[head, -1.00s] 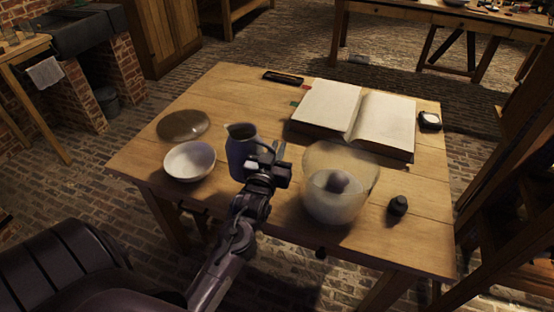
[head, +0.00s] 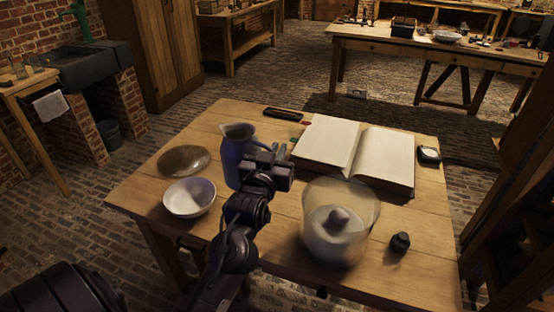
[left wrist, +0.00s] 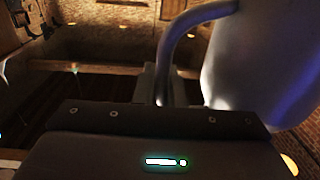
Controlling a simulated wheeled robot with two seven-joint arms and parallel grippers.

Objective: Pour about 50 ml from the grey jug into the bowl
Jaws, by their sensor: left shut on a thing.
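The grey jug (head: 236,150), bluish in this light, stands upright in the head view, its mouth at the top and its handle toward my left gripper (head: 267,165). My left gripper is shut on the handle. In the left wrist view the jug (left wrist: 262,65) fills the upper right, with its curved handle (left wrist: 172,50) running down to the jaws. Whether the jug's base touches the table is hard to tell. The white bowl (head: 189,199) stands on the table (head: 240,235), left of and nearer than the jug. My right gripper is not in view.
A brown round dish (head: 183,160) lies behind the bowl. A large glass jar (head: 348,240) with a knob stands right of my arm. An open book (head: 386,160), a dark case (head: 283,113), a small black bottle (head: 400,242) and a small dark box (head: 429,155) are also on the table.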

